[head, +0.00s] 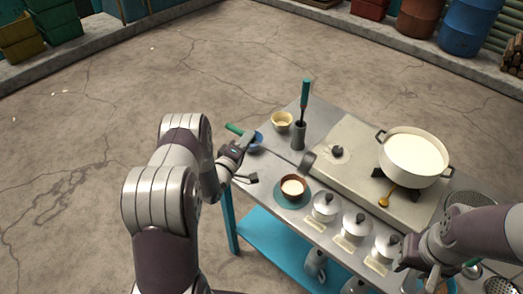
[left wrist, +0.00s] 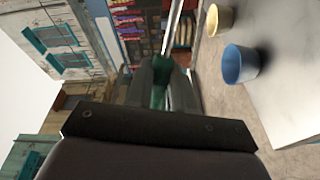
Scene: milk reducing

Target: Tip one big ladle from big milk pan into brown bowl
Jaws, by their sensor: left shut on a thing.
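The big milk pan (head: 444,171), a cream two-handled pot full of white milk, stands on the stove at the right. The brown bowl (head: 292,199) sits on a teal saucer (head: 281,200) near the table's front edge, with white liquid in it. My left gripper (head: 240,147) is at the table's left end, shut on a green-handled tool (head: 235,129). Its green handle shows between the fingers in the left wrist view (left wrist: 159,97); its far end cannot be made out, so I cannot confirm a ladle. My right gripper (head: 410,262) is by the lidded pots; its jaws are unclear.
A blue cup (head: 257,145) and a yellow bowl (head: 282,122) stand at the table's left end. A metal holder (head: 299,137) with another green-handled tool (head: 305,93) stands behind the brown bowl. Several lidded pots (head: 325,208) line the front edge.

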